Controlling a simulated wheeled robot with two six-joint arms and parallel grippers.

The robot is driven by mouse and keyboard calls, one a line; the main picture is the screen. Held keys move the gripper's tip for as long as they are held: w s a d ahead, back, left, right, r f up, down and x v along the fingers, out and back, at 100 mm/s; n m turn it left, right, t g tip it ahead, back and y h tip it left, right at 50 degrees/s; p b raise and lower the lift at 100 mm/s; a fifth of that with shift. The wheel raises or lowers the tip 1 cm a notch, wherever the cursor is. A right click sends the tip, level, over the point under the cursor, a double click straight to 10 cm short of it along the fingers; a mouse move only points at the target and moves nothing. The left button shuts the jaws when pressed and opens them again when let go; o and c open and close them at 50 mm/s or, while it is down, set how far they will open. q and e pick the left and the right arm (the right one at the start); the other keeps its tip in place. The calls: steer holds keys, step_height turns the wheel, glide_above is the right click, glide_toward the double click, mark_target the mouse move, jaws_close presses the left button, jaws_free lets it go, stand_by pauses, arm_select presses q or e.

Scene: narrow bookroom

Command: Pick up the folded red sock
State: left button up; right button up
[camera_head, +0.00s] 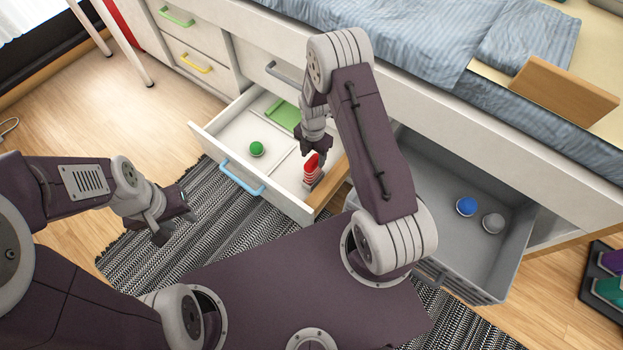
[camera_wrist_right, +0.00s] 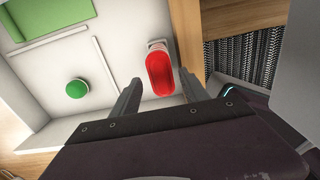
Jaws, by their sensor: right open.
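The folded red sock (camera_head: 312,168) stands in the pulled-out white drawer, near its front right corner. In the right wrist view the sock (camera_wrist_right: 160,72) shows as a red oval with a pale end. My right gripper (camera_head: 316,150) is open just above the sock. In the right wrist view its two fingers (camera_wrist_right: 161,90) lie on either side of the sock, with gaps between. Whether the fingers reach down beside it is unclear. My left gripper (camera_head: 176,219) is open and empty over the striped rug, left of the drawer.
The drawer (camera_head: 204,139) also holds a green ball (camera_head: 256,148), a green flat item (camera_head: 284,116) and thin white dividers. A grey drawer (camera_head: 437,177) to the right holds a blue ball (camera_head: 466,206) and a grey ball (camera_head: 493,223). The bed frame rises behind.

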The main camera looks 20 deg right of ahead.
mark_target(313, 160)
step_height(313, 160, down, 4)
steer(key=b, duration=0.3)
steer(key=shift+f, duration=0.15)
step_height(313, 160, down, 5)
steer(key=b, duration=0.4)
steer(key=shift+d+f+b, duration=0.15)
steer(key=shift+b, duration=0.25)
steer(key=shift+r, duration=0.2)
jaws_close()
